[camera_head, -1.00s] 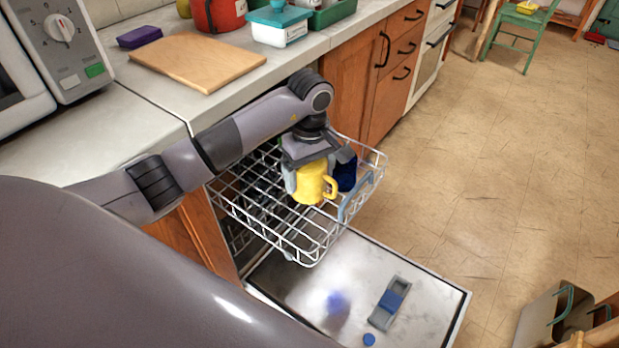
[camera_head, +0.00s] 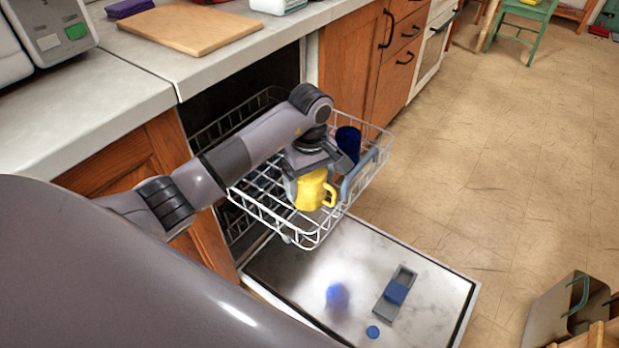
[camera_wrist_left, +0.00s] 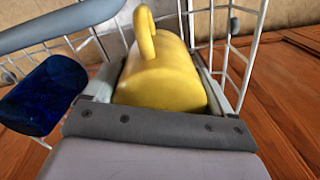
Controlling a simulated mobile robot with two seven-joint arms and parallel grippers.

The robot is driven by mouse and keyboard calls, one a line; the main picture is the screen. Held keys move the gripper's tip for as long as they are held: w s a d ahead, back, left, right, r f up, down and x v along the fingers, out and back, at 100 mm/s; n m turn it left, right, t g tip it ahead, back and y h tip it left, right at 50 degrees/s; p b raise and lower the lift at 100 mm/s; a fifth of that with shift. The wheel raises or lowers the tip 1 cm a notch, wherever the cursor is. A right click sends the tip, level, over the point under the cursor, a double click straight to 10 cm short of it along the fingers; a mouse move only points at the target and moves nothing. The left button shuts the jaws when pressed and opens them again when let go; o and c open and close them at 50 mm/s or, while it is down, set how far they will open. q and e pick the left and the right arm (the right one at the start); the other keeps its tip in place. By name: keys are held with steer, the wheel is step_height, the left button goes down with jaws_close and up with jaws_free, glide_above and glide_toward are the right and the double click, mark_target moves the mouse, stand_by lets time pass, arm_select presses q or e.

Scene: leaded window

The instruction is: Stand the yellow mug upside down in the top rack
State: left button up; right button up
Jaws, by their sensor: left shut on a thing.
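The yellow mug (camera_head: 311,190) is held by my left gripper (camera_head: 308,186) over the front part of the pulled-out top rack (camera_head: 266,213). The mug also shows in the left wrist view (camera_wrist_left: 165,78), between the two fingers, with its handle pointing away from the gripper. In the head view its handle points right. I cannot tell whether the mug touches the rack wires. A dark blue cup (camera_head: 348,141) is in the rack, behind and right of the gripper; it also shows in the left wrist view (camera_wrist_left: 43,95). My right gripper is out of view.
The open dishwasher door (camera_head: 425,290) lies below the rack, with a blue-grey dispenser part on it. The counter (camera_head: 95,115) with a cutting board (camera_head: 195,28) stands behind left. A grey-green bin (camera_head: 560,310) is at lower right.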

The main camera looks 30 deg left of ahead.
arm_select(q)
steer(key=shift+f+b, duration=0.6)
steer(key=shift+f, duration=0.35)
stand_by(0.3)
steer(key=o, duration=1.1)
